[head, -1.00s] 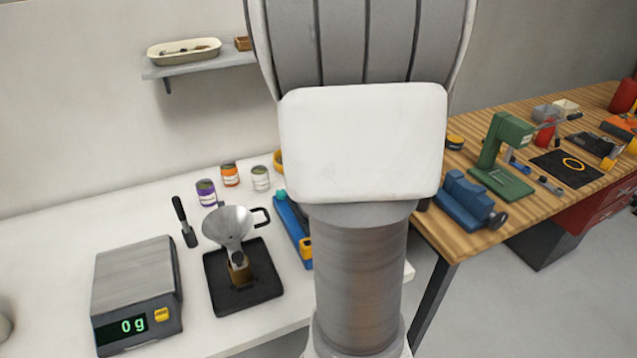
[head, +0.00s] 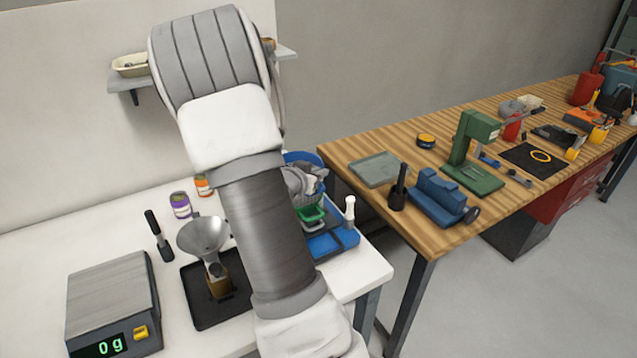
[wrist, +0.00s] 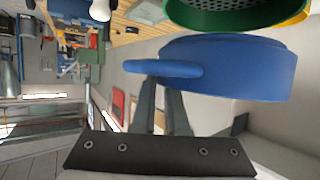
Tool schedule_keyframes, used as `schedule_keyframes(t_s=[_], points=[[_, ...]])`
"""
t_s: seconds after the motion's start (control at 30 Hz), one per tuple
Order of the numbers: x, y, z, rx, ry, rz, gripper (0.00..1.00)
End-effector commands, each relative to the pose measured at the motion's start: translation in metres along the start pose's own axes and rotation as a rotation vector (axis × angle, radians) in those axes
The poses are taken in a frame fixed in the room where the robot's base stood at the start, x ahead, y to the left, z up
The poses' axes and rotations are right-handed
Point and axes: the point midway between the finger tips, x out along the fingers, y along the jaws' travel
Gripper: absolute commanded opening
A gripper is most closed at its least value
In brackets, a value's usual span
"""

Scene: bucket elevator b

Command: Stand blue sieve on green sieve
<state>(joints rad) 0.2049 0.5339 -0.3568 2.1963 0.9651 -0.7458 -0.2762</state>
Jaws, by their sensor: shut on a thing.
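The blue sieve (wrist: 230,68) fills much of the upper wrist view, with its side tab (wrist: 163,69) between my fingers. My gripper (wrist: 163,82) is shut on that tab. In the head view, a blue rim (head: 303,157) shows behind my gripper (head: 308,185), mostly hidden by my arm. The green sieve (wrist: 235,14), with a mesh floor, is at the top edge of the wrist view, apart from the blue sieve. A green part of it shows below my gripper in the head view (head: 312,215). Something yellow (wrist: 298,18) lies beside it.
A blue tray (head: 330,243) and a white-handled tool (head: 350,210) are at the white table's right end. A funnel stand (head: 205,240) and scale (head: 110,305) stand left. The wooden bench (head: 390,225) on the right carries a blue vise (head: 440,195).

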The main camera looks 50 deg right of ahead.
Motion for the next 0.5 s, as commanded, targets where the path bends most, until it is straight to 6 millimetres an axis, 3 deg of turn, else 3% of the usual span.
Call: schedule_keyframes(t_s=[0.2,0.5], points=[[0.012,0.001,0.027,-0.002,-0.001,0.002,0.0],[0.012,0.0,0.029,0.0,0.001,0.0,0.0]])
